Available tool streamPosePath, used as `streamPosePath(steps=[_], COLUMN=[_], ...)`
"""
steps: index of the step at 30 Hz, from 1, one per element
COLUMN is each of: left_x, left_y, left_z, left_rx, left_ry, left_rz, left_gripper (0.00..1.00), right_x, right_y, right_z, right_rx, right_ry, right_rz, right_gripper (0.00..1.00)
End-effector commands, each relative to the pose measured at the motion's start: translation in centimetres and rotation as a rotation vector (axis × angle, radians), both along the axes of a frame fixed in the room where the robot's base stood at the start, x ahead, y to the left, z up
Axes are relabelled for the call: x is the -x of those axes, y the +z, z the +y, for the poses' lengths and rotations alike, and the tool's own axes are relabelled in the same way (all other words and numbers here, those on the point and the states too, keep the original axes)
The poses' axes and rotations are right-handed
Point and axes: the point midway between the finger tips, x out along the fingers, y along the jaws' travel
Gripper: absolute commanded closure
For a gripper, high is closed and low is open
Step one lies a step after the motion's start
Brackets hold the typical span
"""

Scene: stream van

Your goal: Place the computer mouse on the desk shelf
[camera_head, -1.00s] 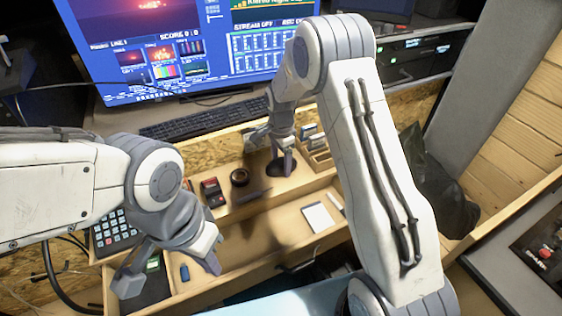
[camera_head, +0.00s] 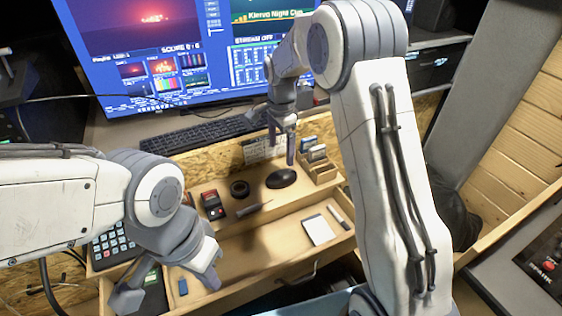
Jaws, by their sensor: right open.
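The black computer mouse (camera_head: 281,179) lies on the wooden desk shelf (camera_head: 222,175), below the keyboard and left of a small wooden holder. My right gripper (camera_head: 281,155) is open and empty, with its fingers pointing down above and behind the mouse, apart from it. My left gripper (camera_head: 168,283) hangs over the left part of the open drawer, its two fingers spread wide with nothing between them.
On the shelf are a black roll (camera_head: 239,188), a red and black device (camera_head: 212,204) and a wooden card holder (camera_head: 319,168). The open drawer (camera_head: 265,240) holds a white notepad (camera_head: 319,230) and a blue item (camera_head: 183,287). A keyboard (camera_head: 200,134) lies behind.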

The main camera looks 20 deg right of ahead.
Motion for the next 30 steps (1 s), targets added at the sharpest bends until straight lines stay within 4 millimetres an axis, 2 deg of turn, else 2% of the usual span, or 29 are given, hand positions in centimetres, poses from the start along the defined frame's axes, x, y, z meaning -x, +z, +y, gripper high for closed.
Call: streamPosePath(steps=[3,8,11,13,14,17,18,20,21,24,27,30], left_x=[0.0,0.0,0.0,0.0,0.0,0.0,0.0,0.0,0.0,0.0,0.0,0.0], left_y=[0.0,0.0,0.0,0.0,0.0,0.0,0.0,0.0,0.0,0.0,0.0,0.0], left_z=[0.0,0.0,0.0,0.0,0.0,0.0,0.0,0.0,0.0,0.0,0.0,0.0], left_rx=[0.000,0.000,0.000,0.000,0.000,0.000,0.000,0.000,0.000,0.000,0.000,0.000], left_ry=[0.000,0.000,0.000,0.000,0.000,0.000,0.000,0.000,0.000,0.000,0.000,0.000], left_rz=[0.000,0.000,0.000,0.000,0.000,0.000,0.000,0.000,0.000,0.000,0.000,0.000], left_gripper=[1.00,1.00,1.00,1.00,1.00,1.00,1.00,1.00,1.00,1.00,1.00,1.00], right_x=[0.0,0.1,1.0,2.8,3.8,8.7,11.1,14.8,17.2,23.1,28.0,31.3], right_y=[1.2,1.8,2.4,3.4,3.9,5.7,6.3,6.9,7.2,7.3,6.9,6.4], right_z=[0.0,0.1,1.3,3.2,4.1,7.7,9.0,10.6,11.3,12.3,12.2,11.8], right_rx=[0.000,0.000,-0.003,-0.009,-0.011,-0.021,-0.025,-0.032,-0.037,-0.046,-0.053,-0.057], right_ry=[0.000,0.005,0.073,0.189,0.257,0.549,0.681,0.880,1.010,1.322,1.581,1.768], right_rz=[-0.001,0.000,-0.002,-0.008,-0.010,-0.022,-0.026,-0.035,-0.040,-0.055,-0.069,-0.080], right_gripper=[0.00,0.00,0.00,0.00,0.00,0.00,0.00,0.00,0.00,0.00,0.00,0.00])
